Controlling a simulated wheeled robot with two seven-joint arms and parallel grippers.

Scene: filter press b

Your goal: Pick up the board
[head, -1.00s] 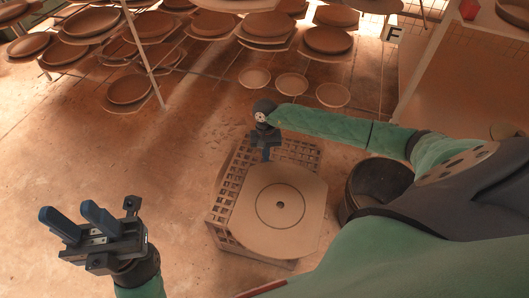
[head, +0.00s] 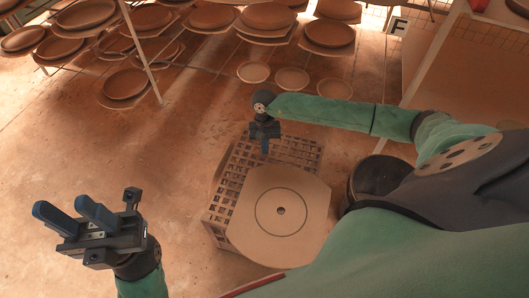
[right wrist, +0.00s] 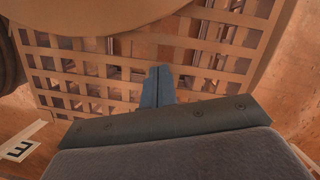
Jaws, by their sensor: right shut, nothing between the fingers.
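The board (head: 305,240) is a flat tan slab with clipped corners, a ring line and a small centre hole. It lies on top of a lattice crate (head: 222,205), and its edge also shows at the top of the right wrist view (right wrist: 120,12). My right gripper (head: 265,148) points down over the far part of the crate, beyond the board's far edge. Its fingers (right wrist: 158,85) are together and empty, apart from the board. My left gripper (head: 72,217) is open and empty over the floor at the left, away from the board.
A dark bucket (head: 376,182) stands right of the crate, partly behind my right arm. Racks with several round clay plates (head: 127,85) stand at the back, with small discs (head: 292,79) on the floor before them. Floor left of the crate is clear.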

